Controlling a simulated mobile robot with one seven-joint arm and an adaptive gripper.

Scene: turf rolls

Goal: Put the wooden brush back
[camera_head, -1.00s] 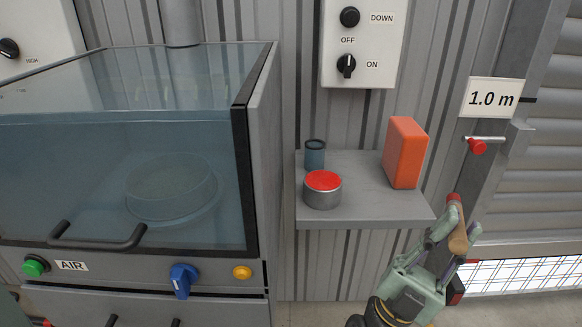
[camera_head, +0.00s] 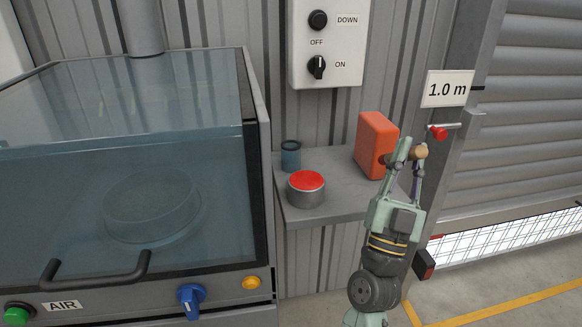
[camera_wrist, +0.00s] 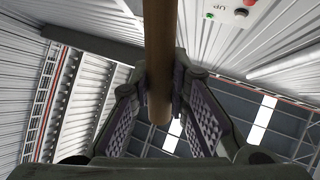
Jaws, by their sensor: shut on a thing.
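The wooden brush shows in the head view as a small brown rounded piece (camera_head: 420,151) between the fingertips of my gripper (camera_head: 411,152). In the wrist view its brown handle (camera_wrist: 159,50) runs upward between the two finger pads of my gripper (camera_wrist: 161,92). My gripper is shut on it. The brush's bristles cannot be made out. My gripper points up, at the right end of the grey wall shelf (camera_head: 335,205), just right of an orange block (camera_head: 376,145). I cannot tell how far it is in front of the shelf.
A glass-fronted cabinet (camera_head: 258,150) is further left. A red-tipped peg (camera_head: 439,133) sticks out right of my gripper, under a "1.0 m" sign (camera_head: 447,89). The shelf's middle is bare.

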